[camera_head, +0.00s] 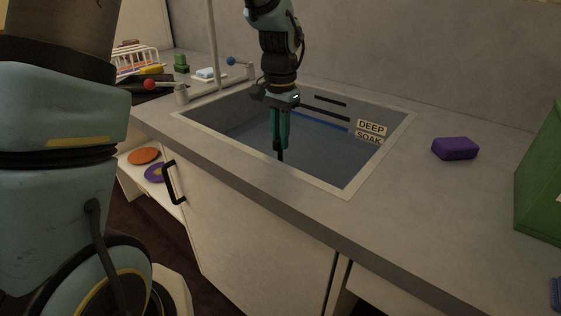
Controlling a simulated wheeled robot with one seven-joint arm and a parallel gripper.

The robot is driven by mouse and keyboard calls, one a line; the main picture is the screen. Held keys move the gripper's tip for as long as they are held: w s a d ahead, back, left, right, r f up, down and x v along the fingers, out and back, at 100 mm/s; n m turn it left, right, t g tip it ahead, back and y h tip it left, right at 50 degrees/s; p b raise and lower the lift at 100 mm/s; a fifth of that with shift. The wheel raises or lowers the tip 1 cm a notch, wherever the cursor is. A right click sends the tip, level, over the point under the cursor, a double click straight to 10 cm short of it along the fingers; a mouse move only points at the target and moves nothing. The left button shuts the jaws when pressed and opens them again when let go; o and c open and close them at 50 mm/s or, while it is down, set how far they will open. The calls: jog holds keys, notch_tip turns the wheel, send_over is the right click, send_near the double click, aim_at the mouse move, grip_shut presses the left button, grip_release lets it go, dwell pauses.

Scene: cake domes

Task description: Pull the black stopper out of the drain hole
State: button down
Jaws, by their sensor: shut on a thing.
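My gripper (280,142) points straight down inside the sink basin (350,190). Its teal fingers are close together on a thin black upright piece, which appears to be the black stopper (280,155). Only a short dark part shows below the fingertips. The drain hole cannot be made out, so I cannot tell whether the stopper sits in it or is above it. The basin looks blue-grey inside, as if it holds water. A "DEEP SOAK" label (370,127), a blue line and dark bars mark its far wall.
Taps with a red knob (149,85) and a blue knob (231,61) flank a tall spout (214,45) at the left. A purple block (455,148) lies on the counter (420,215) at the right. A green box (540,180) stands at the right edge.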

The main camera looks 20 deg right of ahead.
jog(key=shift+r, duration=0.35)
jog(key=shift+r+p, duration=1.5)
jog(key=shift+p, duration=0.2)
